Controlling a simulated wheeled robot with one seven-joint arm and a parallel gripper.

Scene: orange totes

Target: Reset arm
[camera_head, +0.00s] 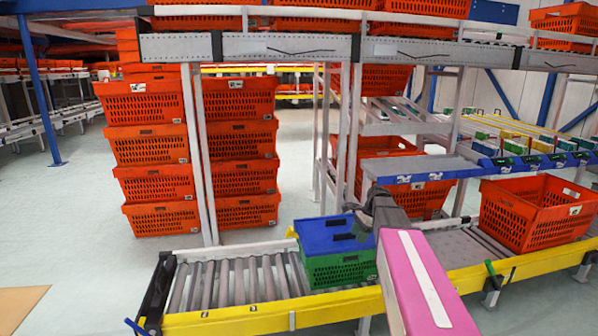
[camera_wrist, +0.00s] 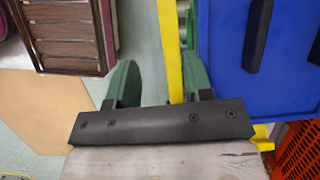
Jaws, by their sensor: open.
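My gripper (camera_wrist: 158,82) shows in the wrist view as a dark bar with two green fingers standing apart. The gap between them is empty, with floor and a yellow rail behind. In the head view the dark end of my arm (camera_head: 382,212) is just right of a green crate with a blue top (camera_head: 340,262) on the roller conveyor. I cannot tell whether they touch. The blue top (camera_wrist: 268,60), with black handle bars, fills the right side of the wrist view, beside my right finger. The fingertips are hard to make out in the head view.
The roller conveyor (camera_head: 240,318) has a yellow edge; its left rollers are bare. An orange tote (camera_head: 540,212) sits at its right end. Stacked orange totes (camera_head: 152,148) stand behind, left. A blue-edged shelf (camera_head: 425,176) is close behind my arm. Open floor (camera_head: 60,200) lies left.

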